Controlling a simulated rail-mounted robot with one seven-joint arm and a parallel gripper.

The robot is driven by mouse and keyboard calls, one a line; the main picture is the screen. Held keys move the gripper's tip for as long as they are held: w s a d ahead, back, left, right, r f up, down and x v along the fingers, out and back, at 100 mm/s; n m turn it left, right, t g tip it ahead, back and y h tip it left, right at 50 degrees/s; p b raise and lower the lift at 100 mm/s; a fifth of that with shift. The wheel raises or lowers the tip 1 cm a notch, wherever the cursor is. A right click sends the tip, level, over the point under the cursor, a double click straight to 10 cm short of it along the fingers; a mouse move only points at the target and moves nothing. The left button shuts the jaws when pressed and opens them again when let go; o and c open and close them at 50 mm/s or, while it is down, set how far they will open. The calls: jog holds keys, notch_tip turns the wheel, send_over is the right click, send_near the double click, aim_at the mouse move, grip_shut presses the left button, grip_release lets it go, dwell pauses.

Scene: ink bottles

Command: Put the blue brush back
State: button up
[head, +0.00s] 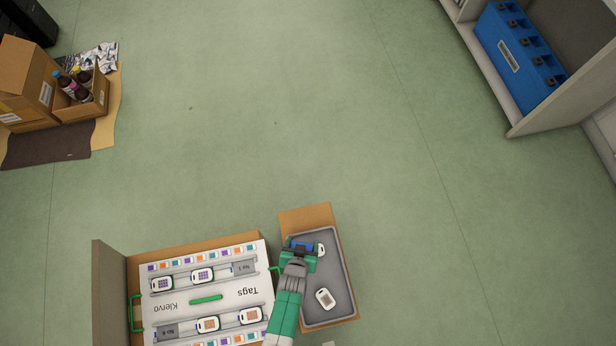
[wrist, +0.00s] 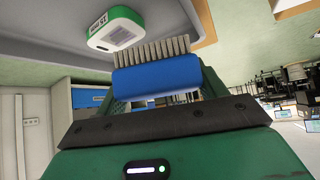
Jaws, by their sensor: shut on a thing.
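The blue brush (wrist: 155,78) is in my gripper (wrist: 158,95), its pale bristles pointing up in the wrist view. In the head view the blue brush (head: 302,243) is a small blue patch at the end of my gripper (head: 300,254), over the far end of a grey tray (head: 348,290). My gripper is shut on the brush; the fingertips are mostly hidden behind it. I cannot tell whether the brush touches the tray.
A white tag (head: 324,298) lies in the tray; another (head: 321,250) is beside my gripper. Left of the tray is an open box with a white tag board (head: 215,299). A blue rack (head: 520,60) stands on a shelf at right; boxed bottles (head: 78,88) stand far left. The middle floor is clear.

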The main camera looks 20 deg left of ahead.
jog(key=b, duration=0.4)
send_over(307, 215)
jog(key=s, duration=0.2)
jog(key=shift+d+f, duration=0.3)
jog(key=shift+f, duration=0.35)
jog(key=shift+w+a+r, duration=0.1)
jog(key=shift+w+a, duration=0.05)
jog(key=shift+w, duration=0.3)
jog(key=shift+w+b, duration=0.25)
jog(key=shift+b, duration=0.35)
jog(key=f+b, duration=0.1)
jog(key=f, duration=0.1)
jog(key=w+f+b, duration=0.1)
jog(key=b, duration=0.1)
jog(key=shift+a+f, duration=0.2)
jog(key=shift+f, duration=0.15)
jog(key=shift+s+f, duration=0.1)
jog(key=shift+s, duration=0.15)
jog(key=o, duration=1.1)
jog(key=shift+r, duration=0.2)
jog(key=shift+c, duration=0.2)
